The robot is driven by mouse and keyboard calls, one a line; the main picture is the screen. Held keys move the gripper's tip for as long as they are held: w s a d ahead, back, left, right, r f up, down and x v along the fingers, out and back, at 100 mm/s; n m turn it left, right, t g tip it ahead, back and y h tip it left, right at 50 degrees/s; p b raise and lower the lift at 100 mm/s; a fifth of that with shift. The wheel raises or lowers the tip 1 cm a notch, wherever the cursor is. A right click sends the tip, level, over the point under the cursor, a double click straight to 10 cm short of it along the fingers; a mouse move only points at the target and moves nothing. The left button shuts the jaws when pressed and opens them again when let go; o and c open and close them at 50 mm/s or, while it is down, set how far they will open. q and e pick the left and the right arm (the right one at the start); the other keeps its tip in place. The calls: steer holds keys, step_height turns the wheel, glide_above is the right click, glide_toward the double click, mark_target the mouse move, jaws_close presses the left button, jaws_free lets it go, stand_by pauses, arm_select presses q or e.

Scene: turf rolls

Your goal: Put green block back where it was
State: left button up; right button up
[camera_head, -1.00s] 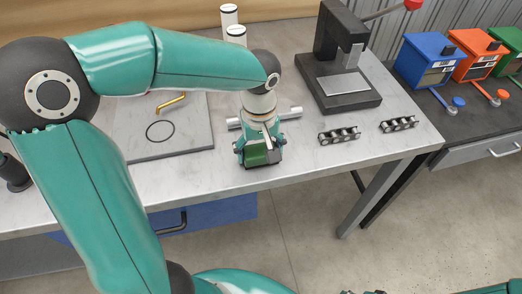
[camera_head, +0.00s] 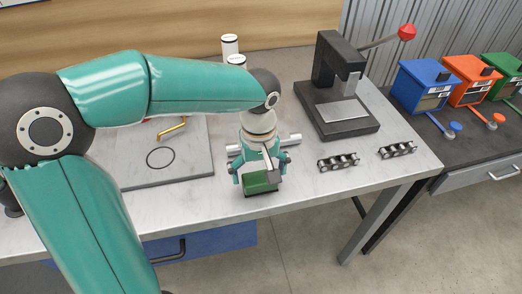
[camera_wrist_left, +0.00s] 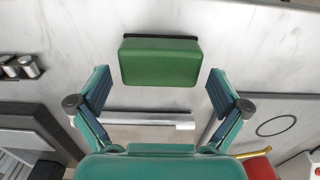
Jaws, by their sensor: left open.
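The green block (camera_head: 262,187) sits on the marble-like worktop near its front edge. My left gripper (camera_head: 262,170) is over it, pointing down, and partly covers it in the head view. In the left wrist view the green block (camera_wrist_left: 160,62) lies just past the tips of my open left gripper (camera_wrist_left: 159,82), centred between the two fingers and clear of both. A thin dark strip shows along one long side of the block. My right gripper is out of view.
A grey slab (camera_head: 185,178) with a black ring and a yellow handle lies to the left. A silver bar (camera_head: 290,139) lies behind the gripper. Chain pieces (camera_head: 338,162) and a black press (camera_head: 338,122) stand to the right. The worktop's front edge is close.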

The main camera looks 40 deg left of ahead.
mark_target(259, 175)
arm_select(q)
step_height(259, 175, up, 10)
steer(key=shift+p, duration=0.45)
